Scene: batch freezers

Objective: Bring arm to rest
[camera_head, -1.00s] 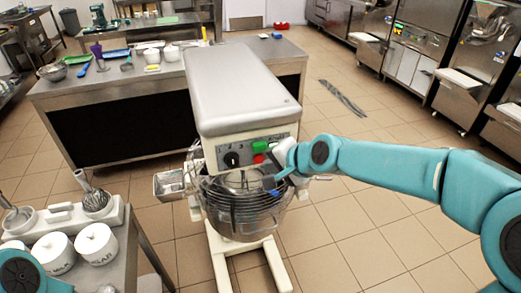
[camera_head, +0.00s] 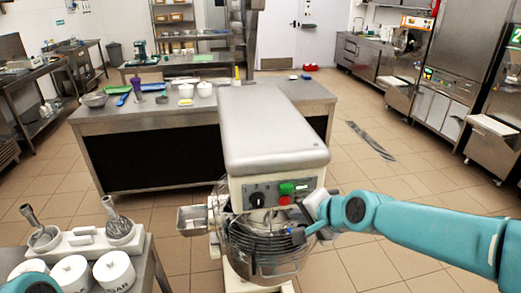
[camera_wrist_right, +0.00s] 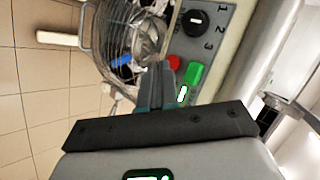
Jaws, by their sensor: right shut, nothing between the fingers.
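My right teal arm reaches in from the right in the head view. Its gripper (camera_head: 306,212) is beside the front control panel of a large floor mixer (camera_head: 270,150). In the right wrist view its fingers (camera_wrist_right: 158,82) are together and empty, pointing toward the panel near the red button (camera_wrist_right: 181,48) and green button (camera_wrist_right: 194,74). Whether they touch the panel is not clear. A small teal part of my left arm shows at the lower left edge of the head view; its gripper is out of view.
The mixer's wire-guarded bowl (camera_head: 265,245) is just below and left of my right gripper. A steel worktable (camera_head: 150,118) stands behind. At lower left, a side table carries white canisters (camera_head: 114,271) and a whisk holder (camera_head: 82,241). Tiled floor at right is mostly clear.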

